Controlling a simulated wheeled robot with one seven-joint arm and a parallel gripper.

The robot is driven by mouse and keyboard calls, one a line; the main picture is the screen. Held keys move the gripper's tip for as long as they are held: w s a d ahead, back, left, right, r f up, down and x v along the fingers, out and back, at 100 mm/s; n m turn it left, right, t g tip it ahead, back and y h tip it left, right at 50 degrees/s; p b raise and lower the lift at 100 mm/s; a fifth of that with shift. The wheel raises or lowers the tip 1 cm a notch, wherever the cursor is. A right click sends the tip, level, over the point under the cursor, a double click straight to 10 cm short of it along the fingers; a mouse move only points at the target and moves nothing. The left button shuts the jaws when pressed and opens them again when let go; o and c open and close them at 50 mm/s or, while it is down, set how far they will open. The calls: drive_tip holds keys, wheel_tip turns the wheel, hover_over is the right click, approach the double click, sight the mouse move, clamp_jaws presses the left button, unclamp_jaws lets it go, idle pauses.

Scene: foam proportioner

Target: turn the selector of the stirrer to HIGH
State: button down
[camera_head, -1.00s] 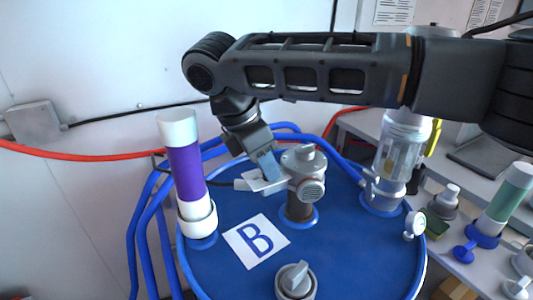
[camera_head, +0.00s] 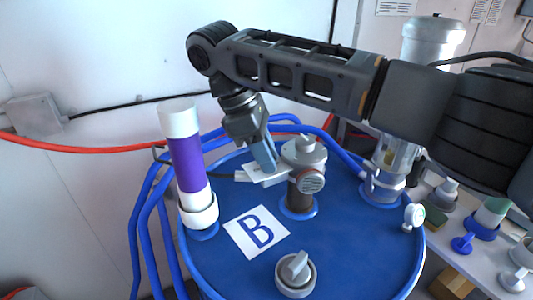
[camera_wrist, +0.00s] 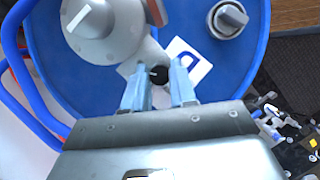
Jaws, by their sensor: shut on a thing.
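The stirrer (camera_head: 304,160) stands on the blue drum, a grey head on a brown post with a round vented end. A light grey piece (camera_head: 282,176) sticks out of its left side, with a black cable running left from it. My gripper (camera_head: 264,166) is shut on this piece. In the wrist view my gripper (camera_wrist: 158,82) has its two pale blue fingers on either side of a black round end and part of the grey piece. The stirrer (camera_wrist: 102,28) has a bar-shaped knob on top. No HIGH marking is legible.
A second grey bar knob (camera_head: 296,274) sits at the drum's front. A white and purple tube (camera_head: 187,165) stands left. A clear cylinder (camera_head: 390,160) stands right, partly behind my arm. Blue hoses ring the drum.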

idle(0.3)
drive_tip(key=c, duration=0.9)
unclamp_jaws()
drive_tip(key=shift+v, duration=3.9)
